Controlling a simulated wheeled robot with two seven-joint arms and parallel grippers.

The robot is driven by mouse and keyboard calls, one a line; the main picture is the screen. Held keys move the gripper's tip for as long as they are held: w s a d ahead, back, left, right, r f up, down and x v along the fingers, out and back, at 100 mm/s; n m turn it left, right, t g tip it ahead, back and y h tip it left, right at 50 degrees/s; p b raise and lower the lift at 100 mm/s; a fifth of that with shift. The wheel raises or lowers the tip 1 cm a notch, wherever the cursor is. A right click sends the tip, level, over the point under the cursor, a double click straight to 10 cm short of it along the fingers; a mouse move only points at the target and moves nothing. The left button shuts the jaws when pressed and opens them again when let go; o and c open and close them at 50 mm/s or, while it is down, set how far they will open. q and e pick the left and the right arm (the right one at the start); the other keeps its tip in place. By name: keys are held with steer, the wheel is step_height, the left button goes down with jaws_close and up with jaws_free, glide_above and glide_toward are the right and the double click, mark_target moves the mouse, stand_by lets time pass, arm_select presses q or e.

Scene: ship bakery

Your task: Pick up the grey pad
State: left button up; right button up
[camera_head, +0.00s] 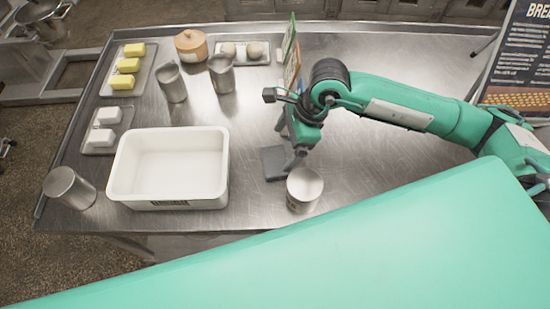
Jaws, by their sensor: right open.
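The grey pad (272,163) is a small dark grey square lying on the steel table, right of the white bin. My right gripper (292,162) points down at the pad's right side, its arm coming in from the right. It is open, with its fingers at or just above the pad; I cannot tell whether they touch it. The gripper hides part of the pad's right side. My left gripper is not in view.
A cup (304,189) stands close in front of the gripper. An empty white bin (219,190) is to the left. Upright cards (291,62) stand behind the gripper. The table's right part is clear.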

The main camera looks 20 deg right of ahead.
mark_target(276, 160)
steer(key=shift+a+f, duration=0.2)
steer(key=shift+f, duration=0.4)
steer(key=shift+a+f+p, duration=0.1)
steer(key=shift+f+p, duration=0.1)
steer(key=shift+p, duration=0.15)
steer(key=p+x, duration=0.2)
steer(key=x, duration=0.2)
steer(key=shift+s+f, duration=0.1)
steer(key=shift+s, duration=0.05)
steer(key=shift+f, duration=0.35)
steer(key=c, duration=0.6)
steer(key=shift+r, duration=0.1)
